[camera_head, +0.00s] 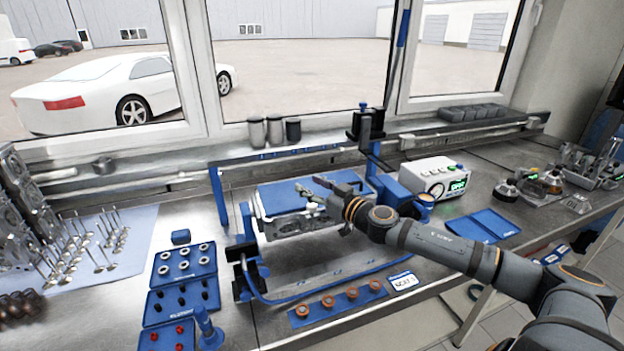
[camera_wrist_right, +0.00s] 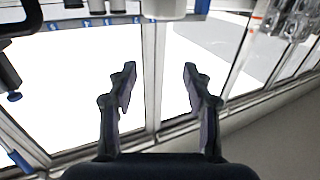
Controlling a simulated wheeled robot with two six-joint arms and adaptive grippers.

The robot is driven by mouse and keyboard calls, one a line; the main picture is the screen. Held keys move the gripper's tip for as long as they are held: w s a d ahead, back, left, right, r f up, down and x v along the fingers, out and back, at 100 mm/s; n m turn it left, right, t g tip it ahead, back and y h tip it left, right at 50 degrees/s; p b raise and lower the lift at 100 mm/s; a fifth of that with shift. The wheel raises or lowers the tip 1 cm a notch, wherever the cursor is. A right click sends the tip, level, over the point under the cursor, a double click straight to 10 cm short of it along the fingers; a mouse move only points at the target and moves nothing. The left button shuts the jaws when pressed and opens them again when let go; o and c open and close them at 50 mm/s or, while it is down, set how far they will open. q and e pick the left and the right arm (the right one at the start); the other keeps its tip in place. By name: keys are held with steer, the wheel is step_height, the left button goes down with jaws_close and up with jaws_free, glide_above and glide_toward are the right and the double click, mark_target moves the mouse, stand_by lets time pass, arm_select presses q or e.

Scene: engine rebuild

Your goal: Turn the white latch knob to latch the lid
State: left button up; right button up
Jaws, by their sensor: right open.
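My right gripper (camera_head: 312,190) reaches in from the right over a metal block with a blue top (camera_head: 283,196) in the middle of the bench. In the right wrist view the two fingers (camera_wrist_right: 158,82) stand wide apart with nothing between them. The blue top looks like the lid, but I cannot tell for sure. My left gripper is not in view.
A blue frame (camera_head: 221,195) surrounds the block. Blue parts trays (camera_head: 182,264) and a mat of copper-coloured rings (camera_head: 338,302) lie in front. A white instrument box (camera_head: 433,176) and a blue tray (camera_head: 487,226) stand to the right. Windows rise behind.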

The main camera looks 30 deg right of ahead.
mark_target(312, 204)
step_height(312, 204, up, 2)
steer(key=shift+r, duration=0.1)
steer(key=shift+a+r, duration=0.1)
steer(key=shift+r, duration=0.55)
